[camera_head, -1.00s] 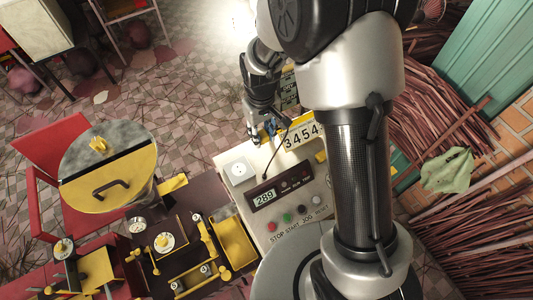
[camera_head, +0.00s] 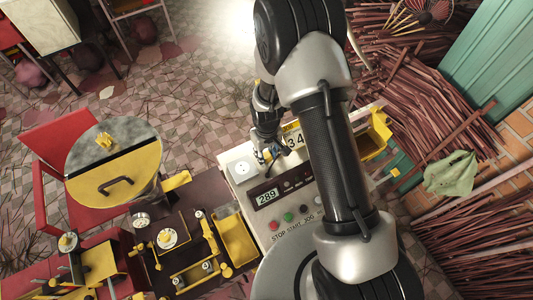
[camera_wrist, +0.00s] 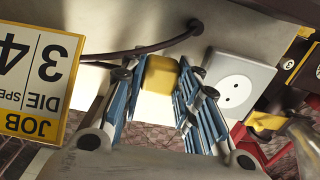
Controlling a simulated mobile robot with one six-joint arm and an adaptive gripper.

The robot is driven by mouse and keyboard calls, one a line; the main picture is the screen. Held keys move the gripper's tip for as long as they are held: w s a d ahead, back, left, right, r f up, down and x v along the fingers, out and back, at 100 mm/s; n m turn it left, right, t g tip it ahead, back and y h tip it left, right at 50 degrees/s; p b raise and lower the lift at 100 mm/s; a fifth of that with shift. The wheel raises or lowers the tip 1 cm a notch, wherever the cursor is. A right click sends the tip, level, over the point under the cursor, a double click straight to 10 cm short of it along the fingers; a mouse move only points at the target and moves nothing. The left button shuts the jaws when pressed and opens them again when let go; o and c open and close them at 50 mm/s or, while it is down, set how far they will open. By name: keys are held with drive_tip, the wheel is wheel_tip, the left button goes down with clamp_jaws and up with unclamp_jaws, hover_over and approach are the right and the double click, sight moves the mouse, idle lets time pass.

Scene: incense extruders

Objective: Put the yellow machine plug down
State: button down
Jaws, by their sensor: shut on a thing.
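The yellow machine plug (camera_wrist: 160,76) shows in the wrist view as a yellow block between the blue pads of my gripper (camera_wrist: 158,92). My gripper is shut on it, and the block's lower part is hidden. A dark cable (camera_wrist: 160,47) runs just beyond it. In the head view my gripper (camera_head: 270,158) is above the top of the cream control box (camera_head: 238,155), near the white socket (camera_head: 242,168); the plug cannot be made out there. The socket (camera_wrist: 235,84) is to the right of the plug in the wrist view, apart from it, with its two holes empty.
A numbered yellow-and-white sign (camera_wrist: 32,65) stands close to my gripper on the left in the wrist view. The box front has a 289 display (camera_head: 267,197) and several buttons. A yellow-lidded drum (camera_head: 115,175) and yellow-fitted machine (camera_head: 190,255) stand to the left.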

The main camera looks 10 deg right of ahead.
drive_tip(key=shift+f+b, duration=0.55)
drive_tip(key=shift+f, duration=0.1)
drive_tip(key=c, duration=1.2)
unclamp_jaws()
